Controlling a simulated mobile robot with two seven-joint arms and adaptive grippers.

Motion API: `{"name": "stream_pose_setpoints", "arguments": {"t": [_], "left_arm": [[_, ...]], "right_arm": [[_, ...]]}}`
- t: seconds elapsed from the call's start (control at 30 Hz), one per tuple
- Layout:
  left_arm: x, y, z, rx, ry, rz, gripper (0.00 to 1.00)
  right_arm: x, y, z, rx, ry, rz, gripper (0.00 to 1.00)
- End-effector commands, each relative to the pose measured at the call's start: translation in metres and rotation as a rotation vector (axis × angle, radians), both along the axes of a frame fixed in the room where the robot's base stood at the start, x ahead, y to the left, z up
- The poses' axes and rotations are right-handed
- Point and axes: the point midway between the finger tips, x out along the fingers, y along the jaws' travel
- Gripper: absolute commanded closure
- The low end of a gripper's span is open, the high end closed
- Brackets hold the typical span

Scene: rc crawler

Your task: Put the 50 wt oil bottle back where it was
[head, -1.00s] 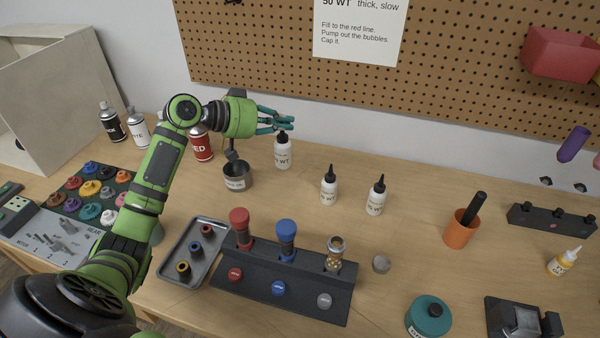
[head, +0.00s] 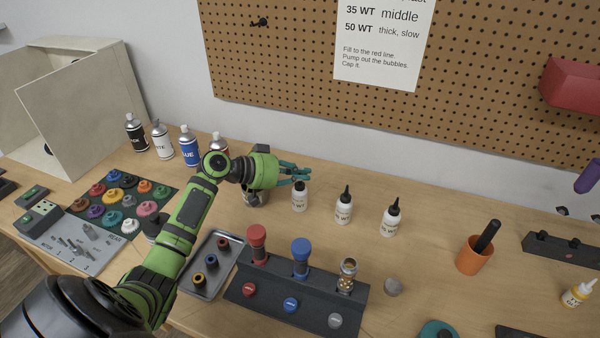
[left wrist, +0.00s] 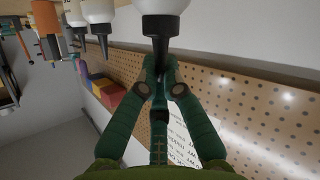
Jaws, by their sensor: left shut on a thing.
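My left gripper (head: 301,172) is shut on the black cap of a white oil bottle (head: 299,201). The bottle hangs or stands upright beneath the fingers, at the left end of a row. Its label ends in "WT"; the number is not clearly readable. The left wrist view, upside down, shows the fingers (left wrist: 162,78) closed on the nozzle of the held bottle (left wrist: 164,5). Two similar white bottles stand to its right, a middle one (head: 343,210) and a right one (head: 390,222). Whether the held bottle touches the table is unclear. My right gripper is not in view.
A rack (head: 265,292) with red, blue and clear shock bodies stands in front of the bottles. A grey tray (head: 191,284) lies left of it. Spray cans (head: 188,147) stand behind my left arm. An orange cup (head: 470,257) is at the right. The pegboard (head: 290,70) rises behind.

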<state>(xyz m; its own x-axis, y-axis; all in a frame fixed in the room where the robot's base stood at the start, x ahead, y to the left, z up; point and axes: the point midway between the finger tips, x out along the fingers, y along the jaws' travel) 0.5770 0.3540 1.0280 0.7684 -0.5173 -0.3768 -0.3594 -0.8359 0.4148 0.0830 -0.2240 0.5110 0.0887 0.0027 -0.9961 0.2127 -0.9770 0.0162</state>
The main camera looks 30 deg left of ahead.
Motion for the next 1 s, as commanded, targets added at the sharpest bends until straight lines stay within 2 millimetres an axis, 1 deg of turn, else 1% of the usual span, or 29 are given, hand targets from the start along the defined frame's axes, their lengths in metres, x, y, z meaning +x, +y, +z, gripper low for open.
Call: {"name": "stream_pose_setpoints", "arguments": {"t": [0.03,0.07,0.37,0.47,0.5,0.63,0.9,1.0], "left_arm": [[0.0,0.0,-0.001,0.0,0.0,0.0,0.81],[0.0,0.0,0.0,0.0,0.0,0.0,0.69],[0.0,0.0,0.0,0.0,0.001,0.0,0.69],[0.0,0.0,0.004,0.0,0.0,0.0,0.69],[-0.002,0.002,0.003,0.001,0.001,0.0,0.69],[-0.018,0.013,0.007,0.005,0.0,0.002,0.69],[-0.063,0.043,0.028,0.004,0.002,0.0,0.69],[-0.076,0.051,0.036,0.003,0.001,-0.001,0.69]], "right_arm": [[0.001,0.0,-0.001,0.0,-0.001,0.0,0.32],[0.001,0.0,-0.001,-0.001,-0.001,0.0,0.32],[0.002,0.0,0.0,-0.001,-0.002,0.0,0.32],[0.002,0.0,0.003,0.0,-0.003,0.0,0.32],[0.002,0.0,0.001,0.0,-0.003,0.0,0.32],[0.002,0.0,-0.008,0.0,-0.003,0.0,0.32],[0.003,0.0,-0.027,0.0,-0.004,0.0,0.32],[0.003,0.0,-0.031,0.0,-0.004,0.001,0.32]]}}
